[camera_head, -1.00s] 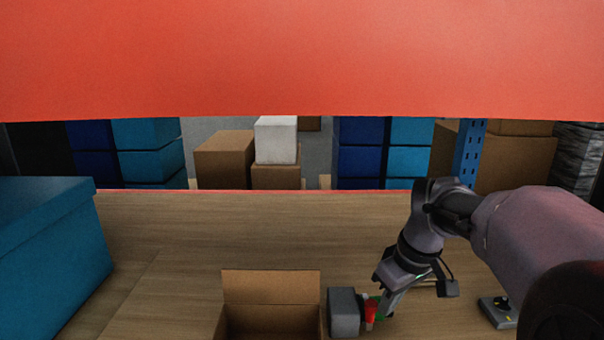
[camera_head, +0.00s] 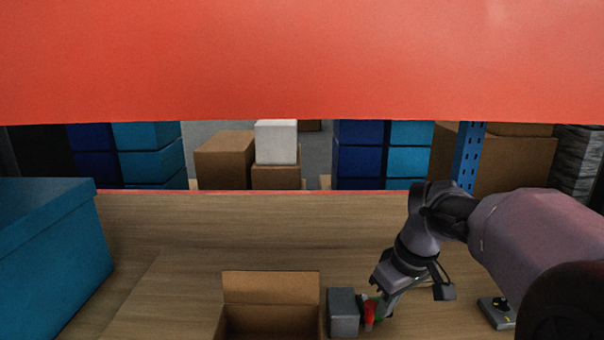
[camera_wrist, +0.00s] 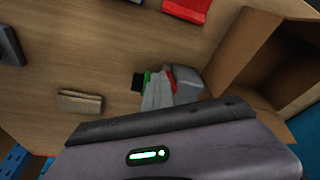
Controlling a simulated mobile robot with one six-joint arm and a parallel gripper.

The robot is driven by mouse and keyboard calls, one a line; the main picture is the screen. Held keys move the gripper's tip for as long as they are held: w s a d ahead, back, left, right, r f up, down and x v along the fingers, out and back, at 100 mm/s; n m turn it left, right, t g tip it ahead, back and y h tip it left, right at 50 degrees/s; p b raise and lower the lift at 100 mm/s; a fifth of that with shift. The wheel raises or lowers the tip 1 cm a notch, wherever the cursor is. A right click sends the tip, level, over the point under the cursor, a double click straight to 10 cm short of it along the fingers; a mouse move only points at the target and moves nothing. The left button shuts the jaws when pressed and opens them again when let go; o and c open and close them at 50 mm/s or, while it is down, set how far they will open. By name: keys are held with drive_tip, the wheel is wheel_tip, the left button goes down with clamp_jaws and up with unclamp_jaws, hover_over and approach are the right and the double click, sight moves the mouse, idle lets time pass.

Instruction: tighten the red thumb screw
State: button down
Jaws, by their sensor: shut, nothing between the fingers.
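The red thumb screw (camera_head: 369,314) is a small red part on the right side of a grey block (camera_head: 343,312), near the table's front edge. In the wrist view a red part (camera_wrist: 171,78) shows beside the grey block (camera_wrist: 188,82), partly hidden behind my fingers. A green part (camera_head: 386,308) lies just right of the red one. My gripper (camera_head: 386,312) points down right at the red and green parts. Its fingers are together with nothing seen between them. I cannot tell whether they touch the red part.
An open cardboard box (camera_head: 270,288) stands just left of the grey block. A blue bin (camera_head: 50,245) is at the far left. A small grey device (camera_head: 497,312) lies at right. In the wrist view a light brown block (camera_wrist: 80,101) lies on the wood.

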drive_tip(key=shift+s+a, duration=0.1)
drive_tip(key=shift+a, duration=0.05)
drive_tip(key=shift+s+a+p, duration=0.35)
drive_tip(key=shift+a+p, duration=0.2)
drive_tip(key=shift+p, duration=0.05)
drive_tip(key=shift+a, duration=0.25)
drive_tip(key=shift+s, duration=0.15)
drive_tip(key=w+p+v, duration=0.1)
drive_tip(key=p+v, duration=0.5)
drive_tip(key=shift+a, duration=0.3)
drive_tip(key=shift+s+r, duration=0.1)
drive_tip(key=shift+s, duration=0.05)
